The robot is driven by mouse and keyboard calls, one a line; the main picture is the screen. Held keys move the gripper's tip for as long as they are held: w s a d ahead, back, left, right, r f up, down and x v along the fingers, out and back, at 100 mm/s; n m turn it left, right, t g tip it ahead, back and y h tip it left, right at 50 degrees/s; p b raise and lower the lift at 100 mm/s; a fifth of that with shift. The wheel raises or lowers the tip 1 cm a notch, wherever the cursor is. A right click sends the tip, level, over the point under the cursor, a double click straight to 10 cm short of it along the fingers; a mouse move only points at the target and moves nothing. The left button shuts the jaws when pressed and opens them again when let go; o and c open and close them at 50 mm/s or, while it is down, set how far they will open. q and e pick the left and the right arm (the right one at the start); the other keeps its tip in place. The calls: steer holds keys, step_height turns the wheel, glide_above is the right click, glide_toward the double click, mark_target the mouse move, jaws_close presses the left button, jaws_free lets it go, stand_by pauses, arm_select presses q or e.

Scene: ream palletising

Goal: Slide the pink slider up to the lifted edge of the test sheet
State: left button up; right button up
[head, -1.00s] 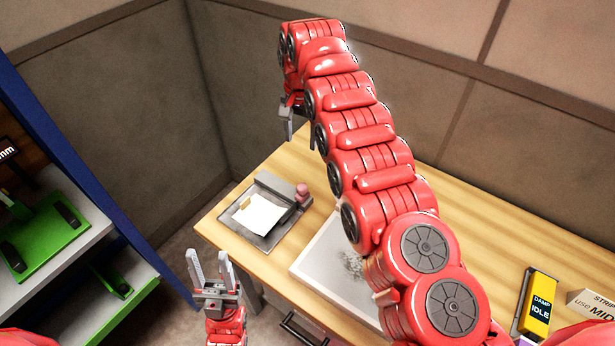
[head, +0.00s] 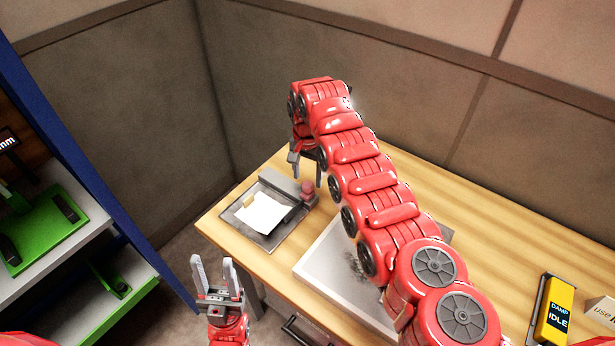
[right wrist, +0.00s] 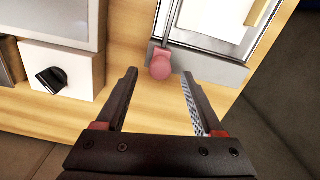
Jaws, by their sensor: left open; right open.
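The pink slider (head: 307,190) is a small knob at the right end of a grey bar on a grey tray (head: 283,238). The white test sheet (head: 263,213) lies on the tray, with a tan tab (head: 249,201) by its far left edge. My right gripper (head: 305,168) is open above the slider. In the right wrist view the slider (right wrist: 161,66) shows between and slightly beyond the open fingertips (right wrist: 159,76); contact cannot be seen. The sheet (right wrist: 220,14) is partly cut off there. My left gripper (head: 213,270) is open and empty before the table's front left edge.
A pale framed panel (head: 322,262) with a dark speckled patch lies right of the tray, partly under my right arm. A yellow device (head: 555,312) reading "DAMP IDLE" is at the right. A shelf with green fixtures (head: 45,235) stands left.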

steer(key=shift+w+f, duration=0.1)
steer(key=shift+f, duration=1.2)
jaws_close()
stand_by(0.5)
